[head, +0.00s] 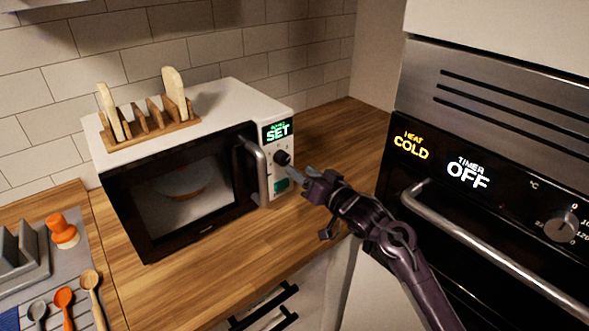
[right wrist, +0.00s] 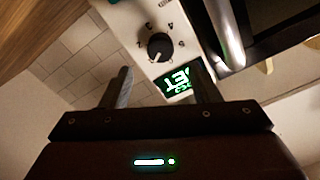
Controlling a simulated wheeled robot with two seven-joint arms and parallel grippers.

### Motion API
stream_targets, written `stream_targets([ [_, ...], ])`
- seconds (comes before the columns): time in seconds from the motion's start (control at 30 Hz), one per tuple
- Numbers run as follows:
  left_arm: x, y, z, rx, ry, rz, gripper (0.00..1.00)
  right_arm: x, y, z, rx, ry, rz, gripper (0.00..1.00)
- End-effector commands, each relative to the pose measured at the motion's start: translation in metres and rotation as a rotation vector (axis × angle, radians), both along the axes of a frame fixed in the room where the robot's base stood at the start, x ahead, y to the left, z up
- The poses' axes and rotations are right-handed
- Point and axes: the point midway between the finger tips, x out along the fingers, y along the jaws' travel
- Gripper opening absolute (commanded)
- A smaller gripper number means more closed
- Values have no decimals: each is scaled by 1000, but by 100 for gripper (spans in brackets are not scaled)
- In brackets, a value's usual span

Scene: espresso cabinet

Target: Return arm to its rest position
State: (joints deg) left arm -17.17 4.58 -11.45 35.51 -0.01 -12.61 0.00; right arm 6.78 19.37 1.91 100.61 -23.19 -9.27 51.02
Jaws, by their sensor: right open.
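My right gripper (head: 312,178) comes in from the lower right in the head view, with its fingertips close to the control panel of the white microwave (head: 236,97). In the right wrist view its two fingers (right wrist: 162,92) are spread apart with nothing between them. The microwave's black knob (head: 282,157) is just beyond the fingertips; the knob also shows in the right wrist view (right wrist: 160,46). I cannot tell from these views whether a finger touches the panel. My left gripper is not in view.
A grey mat with spoons (head: 65,300) lies at the lower left. The wooden counter (head: 345,120) is clear right of the microwave.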

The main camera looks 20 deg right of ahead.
Motion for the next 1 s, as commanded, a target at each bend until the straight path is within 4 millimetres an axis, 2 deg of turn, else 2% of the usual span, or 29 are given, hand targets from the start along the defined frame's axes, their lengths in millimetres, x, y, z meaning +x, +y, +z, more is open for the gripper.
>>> stream_targets([
  [0.13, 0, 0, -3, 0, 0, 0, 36, -9, -3, 0, -2, 0, 1, 56],
  [0.57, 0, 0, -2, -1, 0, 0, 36, -10, -3, 0, -1, 0, 0, 56],
  [0.7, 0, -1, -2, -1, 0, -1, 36, -17, 1, -12, -41, 37, -20, 56],
  [0.77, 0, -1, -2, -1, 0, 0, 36, -28, 6, -28, -93, 87, -45, 56],
  [0.87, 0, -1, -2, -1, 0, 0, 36, -58, 13, -63, -223, 221, -97, 56],
  [1.0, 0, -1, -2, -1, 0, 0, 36, -123, 20, -109, -423, 465, -129, 56],
])
